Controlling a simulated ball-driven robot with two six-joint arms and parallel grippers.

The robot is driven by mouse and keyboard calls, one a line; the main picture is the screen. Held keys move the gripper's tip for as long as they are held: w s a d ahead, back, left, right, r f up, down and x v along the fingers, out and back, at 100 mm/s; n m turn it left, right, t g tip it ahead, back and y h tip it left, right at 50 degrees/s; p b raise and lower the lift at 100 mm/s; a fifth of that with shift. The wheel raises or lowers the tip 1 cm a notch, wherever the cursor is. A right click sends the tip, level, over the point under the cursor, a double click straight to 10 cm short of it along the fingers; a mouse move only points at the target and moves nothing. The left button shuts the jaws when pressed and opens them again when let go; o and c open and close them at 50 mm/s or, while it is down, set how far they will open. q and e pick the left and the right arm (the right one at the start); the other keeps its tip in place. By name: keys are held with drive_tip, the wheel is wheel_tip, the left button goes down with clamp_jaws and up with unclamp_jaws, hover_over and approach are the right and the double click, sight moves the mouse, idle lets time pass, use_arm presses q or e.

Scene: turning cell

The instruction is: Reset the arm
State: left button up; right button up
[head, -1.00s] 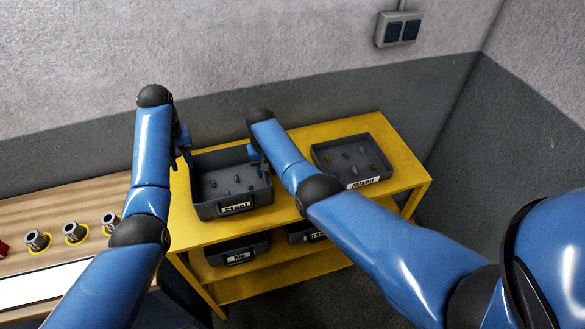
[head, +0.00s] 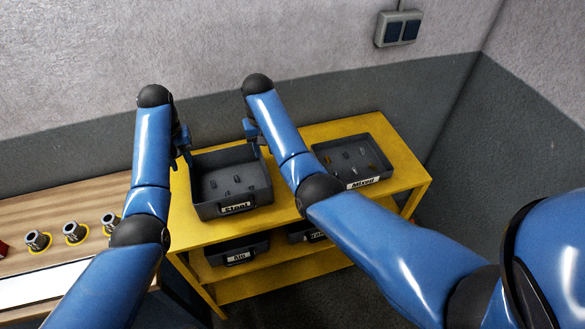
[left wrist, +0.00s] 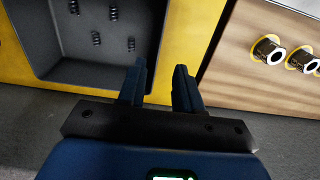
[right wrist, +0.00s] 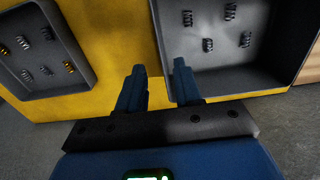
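My left gripper (head: 184,152) hangs at the left edge of the Steel tray (head: 212,211). In the left wrist view its two fingers (left wrist: 160,80) stand apart with nothing between them. My right gripper (head: 253,137) is raised near the back right corner of the Steel tray. In the right wrist view its fingers (right wrist: 160,75) are also apart and empty. The grey Steel tray holds several small dark coil-like pieces (right wrist: 208,44).
The Mixed tray (head: 362,184) stands at the right on the yellow shelf unit (head: 300,140). Two labelled trays sit on the lower shelf. A wooden bench (head: 20,260) with grey metal parts (head: 75,232) on yellow rings is at the left. A wall stands behind.

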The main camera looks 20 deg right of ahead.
idle(0.3)
